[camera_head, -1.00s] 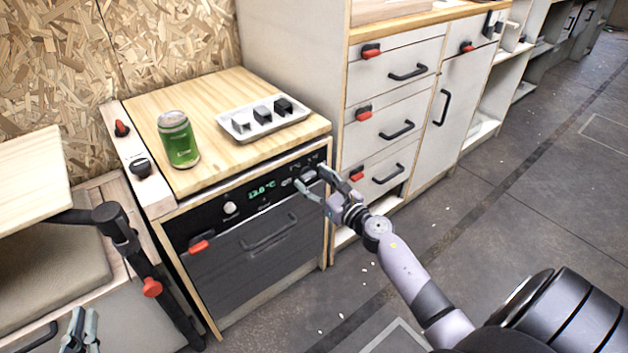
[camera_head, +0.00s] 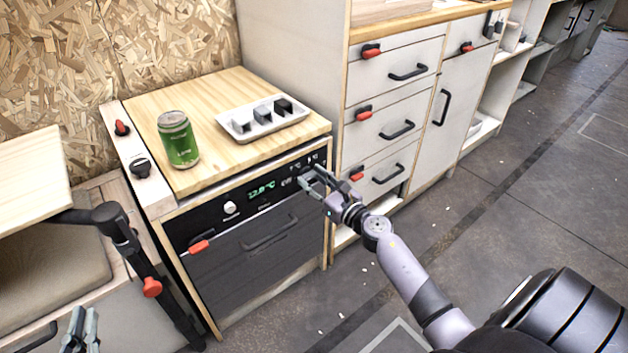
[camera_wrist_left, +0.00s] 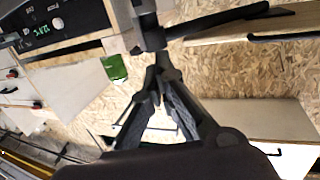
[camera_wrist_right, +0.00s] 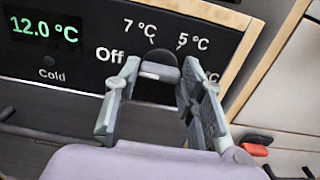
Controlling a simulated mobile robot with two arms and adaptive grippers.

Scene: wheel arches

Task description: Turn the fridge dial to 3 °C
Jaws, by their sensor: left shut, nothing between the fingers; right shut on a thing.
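The fridge (camera_head: 245,260) is a dark-fronted unit under a wooden top. Its black panel has a green display (camera_wrist_right: 42,28) that reads 12.0 °C in the right wrist view. The dark dial (camera_wrist_right: 158,72) sits between my right fingers, with Off, 7 °C and 5 °C marked around it; a further label at its right is partly hidden by a finger. My right gripper (camera_wrist_right: 158,80) is shut on the dial; it also shows at the panel's right end in the head view (camera_head: 310,182). My left gripper (camera_wrist_left: 158,75) is shut and empty, at the lower left of the head view (camera_head: 80,325).
A green can (camera_head: 178,140) and a white tray (camera_head: 240,136) with several small blocks stand on the wooden top. Drawers (camera_head: 392,125) with red latches stand to the right. A black post with a red knob (camera_head: 152,287) stands at left.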

